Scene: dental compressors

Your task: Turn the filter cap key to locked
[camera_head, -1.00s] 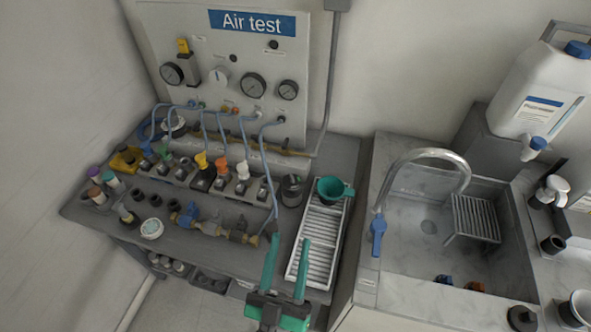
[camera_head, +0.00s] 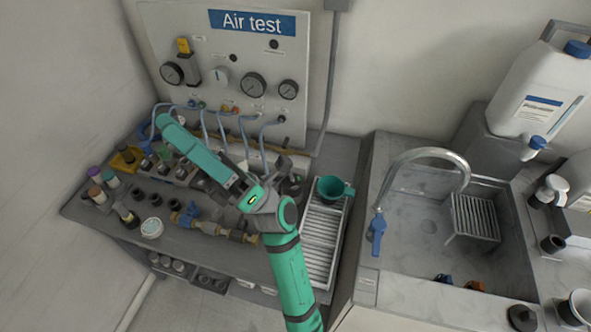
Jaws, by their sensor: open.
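My green arm (camera_head: 290,280) reaches up from the bottom edge, bends at a dark joint, and extends left over the bench. Its far link (camera_head: 200,156) ends near the blue tubes at the back left. I cannot make out my gripper's fingers; they seem hidden behind or under this link. No part can be named for sure as the filter cap key. A brass line (camera_head: 222,231) with a blue valve handle (camera_head: 187,216) lies on the front of the bench. My arm covers much of the row of coloured connectors.
The Air test panel (camera_head: 215,95) with gauges stands behind the bench. A white ribbed tray (camera_head: 318,248) with a green cup (camera_head: 332,188) lies right of the arm. Vials (camera_head: 97,195) stand at the left. A sink (camera_head: 420,260) with a tap is at the right.

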